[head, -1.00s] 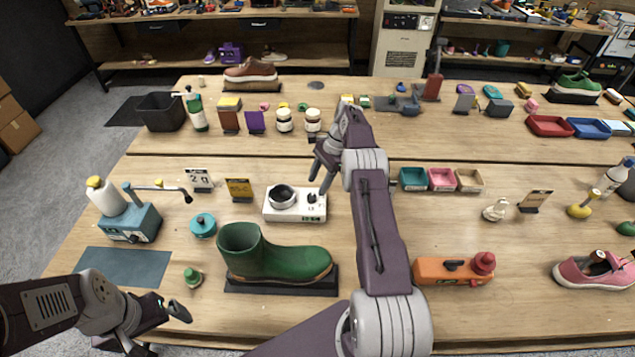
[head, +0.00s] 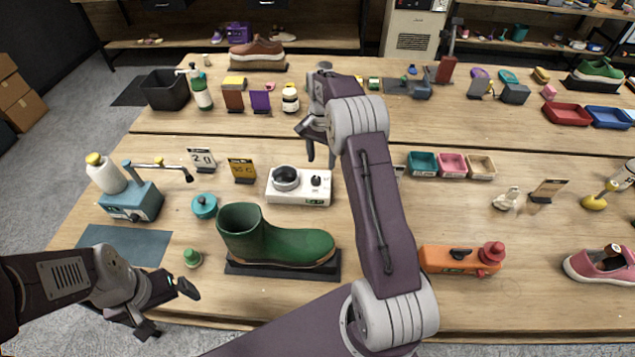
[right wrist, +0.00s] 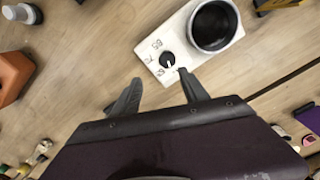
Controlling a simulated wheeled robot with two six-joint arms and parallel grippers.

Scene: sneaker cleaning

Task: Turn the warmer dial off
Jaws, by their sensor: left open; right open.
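The warmer (head: 299,187) is a white box on the table behind the green boot, with a dark pot (head: 286,178) on its left half. Its black dial (head: 316,181) is on the right half; it also shows in the right wrist view (right wrist: 167,59) with a white pointer line and printed numbers beside it. My right gripper (head: 321,157) is open, above and just behind the warmer's right end. In the right wrist view its fingers (right wrist: 156,84) are apart and empty, one close to the dial. My left gripper (head: 172,309) is open and empty near the front left edge.
The green boot (head: 280,245) stands on a black base in front of the warmer. A yellow sign (head: 242,170) is left of it. Small coloured trays (head: 452,165) are to the right. An orange device (head: 461,259) lies right of my right arm.

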